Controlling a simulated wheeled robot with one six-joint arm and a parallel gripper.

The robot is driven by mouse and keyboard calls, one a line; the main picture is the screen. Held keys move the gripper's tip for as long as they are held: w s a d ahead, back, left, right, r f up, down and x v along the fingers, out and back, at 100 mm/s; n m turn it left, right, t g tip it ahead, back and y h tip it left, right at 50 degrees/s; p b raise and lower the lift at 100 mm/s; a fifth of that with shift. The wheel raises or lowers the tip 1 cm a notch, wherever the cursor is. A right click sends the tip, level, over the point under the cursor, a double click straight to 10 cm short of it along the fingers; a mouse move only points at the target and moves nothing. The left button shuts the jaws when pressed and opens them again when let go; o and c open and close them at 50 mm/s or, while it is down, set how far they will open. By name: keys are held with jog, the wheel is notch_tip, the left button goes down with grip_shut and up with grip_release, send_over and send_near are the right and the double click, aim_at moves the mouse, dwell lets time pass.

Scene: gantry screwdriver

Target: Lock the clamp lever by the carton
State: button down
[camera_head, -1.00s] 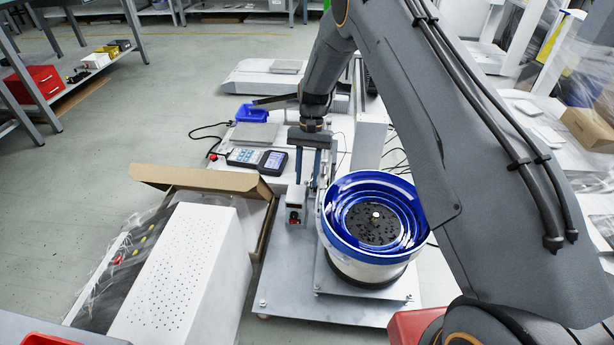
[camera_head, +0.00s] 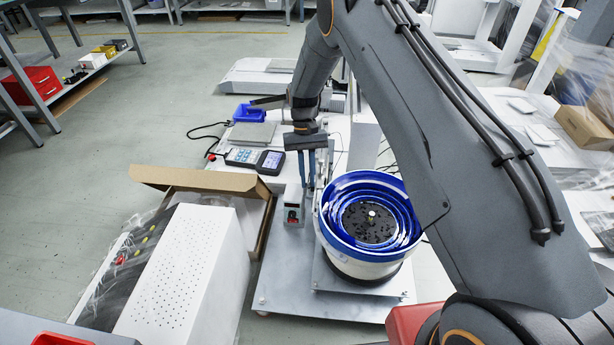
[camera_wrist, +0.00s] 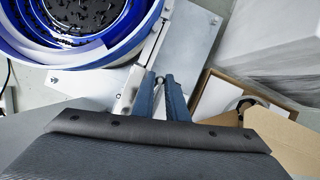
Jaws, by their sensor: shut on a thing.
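The clamp lever shows only as a small round grey knob (camera_wrist: 159,81) between the blue fingertips in the wrist view. My gripper (camera_wrist: 160,86) is shut on it; its fingers stand close together. In the head view my gripper (camera_head: 308,182) points down beside the feeder bowl, and the lever cannot be made out there. The rest of the lever is hidden by the fingers. In the wrist view the carton (camera_wrist: 270,93) is at the right.
A blue-rimmed feeder bowl (camera_head: 330,222) stands close to the right of my gripper. A handheld meter (camera_head: 254,159) lies behind. The grey base plate (camera_head: 285,270) is bare in front.

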jog(key=c, duration=1.8)
grip_release()
jog(key=shift+o, duration=0.2)
jog(key=w+r+m+y, duration=0.2)
jog(key=w+r+m, duration=0.15)
jog(key=r, duration=0.55)
jog(key=s+r+t+p, duration=0.1)
jog(key=s+r+p, duration=0.4)
jog(key=r, duration=0.5)
jog(key=s+r+t+p, duration=0.1)
jog(key=s+r+p, duration=0.4)
jog(key=r, duration=0.5)
jog(key=shift+s+r, duration=0.15)
jog(key=shift+r, duration=0.15)
